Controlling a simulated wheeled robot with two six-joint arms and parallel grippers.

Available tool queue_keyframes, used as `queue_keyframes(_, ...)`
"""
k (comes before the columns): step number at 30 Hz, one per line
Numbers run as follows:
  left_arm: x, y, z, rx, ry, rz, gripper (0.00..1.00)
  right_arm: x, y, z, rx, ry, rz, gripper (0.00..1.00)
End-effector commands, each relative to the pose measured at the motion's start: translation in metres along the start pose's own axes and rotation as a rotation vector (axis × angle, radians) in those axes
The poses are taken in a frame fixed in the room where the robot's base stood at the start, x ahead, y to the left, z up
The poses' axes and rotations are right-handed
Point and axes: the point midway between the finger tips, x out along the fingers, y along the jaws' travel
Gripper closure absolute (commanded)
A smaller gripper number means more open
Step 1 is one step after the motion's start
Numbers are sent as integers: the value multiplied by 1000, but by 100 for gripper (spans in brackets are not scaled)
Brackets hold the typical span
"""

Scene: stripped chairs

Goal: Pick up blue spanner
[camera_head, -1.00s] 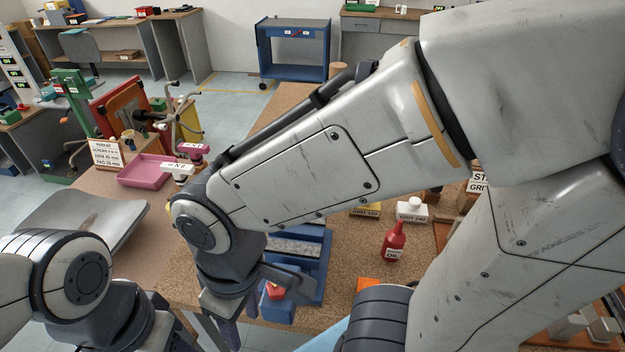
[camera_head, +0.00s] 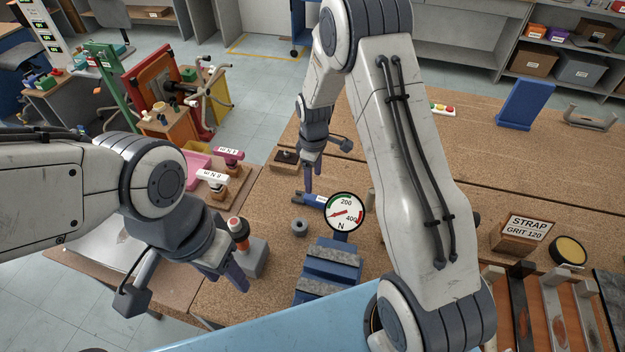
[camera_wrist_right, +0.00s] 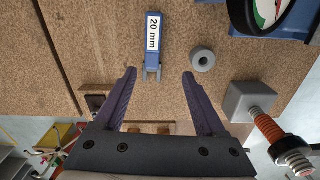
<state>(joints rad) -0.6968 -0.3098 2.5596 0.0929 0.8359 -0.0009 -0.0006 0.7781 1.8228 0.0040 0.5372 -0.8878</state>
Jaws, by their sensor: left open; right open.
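The blue spanner (camera_head: 312,199) lies on the cork-brown bench top, just left of the round gauge. In the right wrist view the spanner (camera_wrist_right: 153,48) has a white "20 mm" label and a grey open jaw that points towards my gripper. My right gripper (camera_wrist_right: 160,72) is open, with one finger on each side of the line of the spanner's jaw and nothing held. In the head view my right gripper (camera_head: 307,178) hangs over the spanner's end. My left gripper (camera_head: 236,278) points down near the bench's front edge, empty.
A gauge (camera_head: 345,212) stands by a blue vise (camera_head: 328,268). A grey ring (camera_head: 299,227) lies near the spanner. A grey block with an orange-and-black tool (camera_head: 240,238) stands close to my left gripper.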

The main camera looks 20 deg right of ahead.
Motion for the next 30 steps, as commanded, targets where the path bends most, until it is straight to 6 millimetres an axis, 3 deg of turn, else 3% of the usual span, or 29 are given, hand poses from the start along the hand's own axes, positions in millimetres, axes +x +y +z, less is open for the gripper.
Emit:
queue_keyframes(6,-13,1,0,1,-1,0,50,25,14,9,-17,-6,-4,28)
queue_keyframes(12,-23,2,-1,3,-1,0,50,54,14,10,-16,-6,-4,28)
queue_keyframes(20,-33,2,-2,4,0,0,50,70,13,12,-13,-6,-4,28)
queue_keyframes(25,-51,4,-3,7,0,0,50,90,9,15,-13,-7,-6,28)
queue_keyframes(30,-56,4,-3,8,0,0,50,110,10,15,-13,-4,-3,28)
